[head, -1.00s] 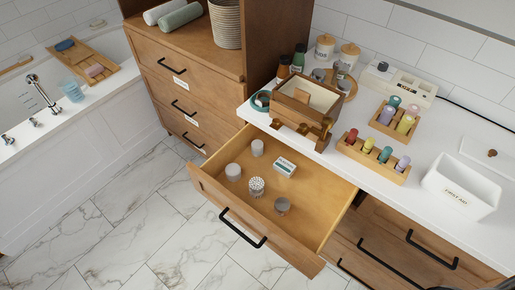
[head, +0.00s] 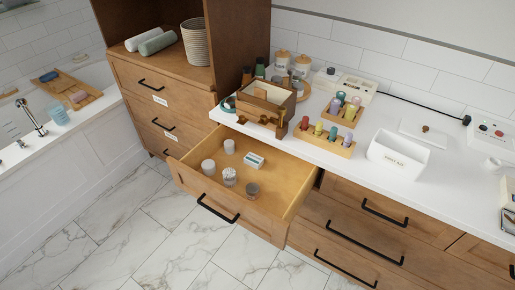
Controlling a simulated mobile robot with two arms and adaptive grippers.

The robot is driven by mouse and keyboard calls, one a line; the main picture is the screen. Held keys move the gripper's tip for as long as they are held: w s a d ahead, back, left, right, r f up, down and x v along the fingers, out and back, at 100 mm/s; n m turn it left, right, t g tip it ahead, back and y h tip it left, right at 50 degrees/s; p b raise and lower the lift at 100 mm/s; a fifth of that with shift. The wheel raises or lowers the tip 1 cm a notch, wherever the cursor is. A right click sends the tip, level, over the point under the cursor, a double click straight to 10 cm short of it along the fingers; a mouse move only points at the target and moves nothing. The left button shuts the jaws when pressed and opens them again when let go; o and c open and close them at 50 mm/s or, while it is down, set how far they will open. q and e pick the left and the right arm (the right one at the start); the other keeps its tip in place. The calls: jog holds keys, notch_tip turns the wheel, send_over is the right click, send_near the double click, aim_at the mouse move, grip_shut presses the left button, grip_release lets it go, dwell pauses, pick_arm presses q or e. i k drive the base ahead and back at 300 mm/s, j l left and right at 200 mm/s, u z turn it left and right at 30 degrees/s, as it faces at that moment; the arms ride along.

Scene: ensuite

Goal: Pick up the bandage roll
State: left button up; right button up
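An open wooden drawer (head: 185,181) under the white counter holds several small items. Two pale, whitish cylinders stand in it, one at the back (head: 229,146) and one at the left (head: 208,167). Either could be the bandage roll; I cannot tell which at this size. A clear jar with white contents (head: 229,176), a greyish-brown lidded jar (head: 252,190) and a small white and teal box (head: 254,160) are also in the drawer. Neither of my grippers shows in the head view.
On the counter above the drawer stand a wooden box (head: 267,104), a rack of coloured bottles (head: 326,138) and a white first aid bin (head: 397,151). A tall wooden cabinet (head: 145,75) stands at the left. The marble floor (head: 130,235) before the drawer is clear.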

aim_at(230, 148)
jog(key=z, duration=2.15)
jog(key=k+j+z, duration=0.15)
jog(key=j, duration=0.3)
jog(key=j+z, duration=0.15)
jog(key=j, duration=0.25)
jog(key=k+j+z, duration=0.2)
jog(key=j, duration=0.2)
jog(key=k+j+z, duration=0.15)
jog(key=j, duration=0.25)
jog(key=k+j+z, duration=0.15)
jog(key=j, duration=0.2)
jog(key=k, duration=0.05)
